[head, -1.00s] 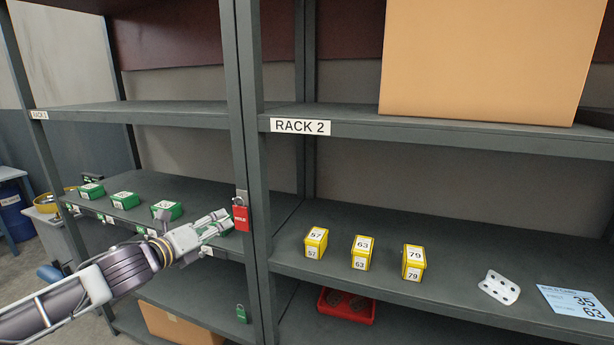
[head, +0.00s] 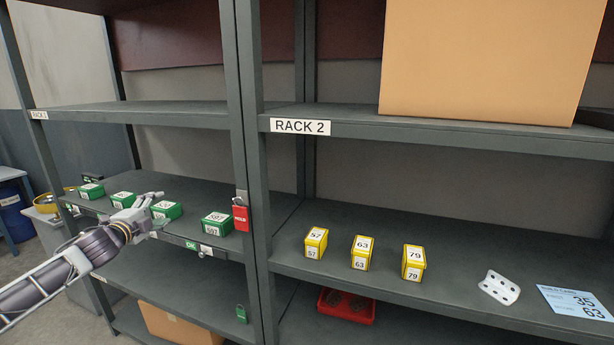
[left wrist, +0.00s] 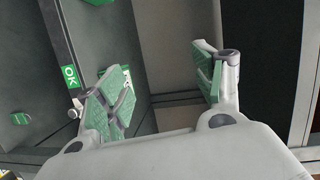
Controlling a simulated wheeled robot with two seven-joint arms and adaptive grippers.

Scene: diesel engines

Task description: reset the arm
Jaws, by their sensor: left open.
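My left arm comes in from the left in the head view. Its gripper (head: 150,203) is in front of the left rack's middle shelf, near the green boxes. In the left wrist view the gripper (left wrist: 165,85) has its two green-padded fingers spread apart, with nothing between them. Beyond the fingers are grey rack panels and a green OK label (left wrist: 69,77). My right gripper is in neither view.
Several green boxes (head: 217,224) stand on the left shelf. A red padlock tag (head: 241,217) hangs on the post. Yellow boxes (head: 361,253), a white dotted piece (head: 499,288) and a blue card (head: 577,302) rest on the right shelf. A red tray (head: 346,306) is below.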

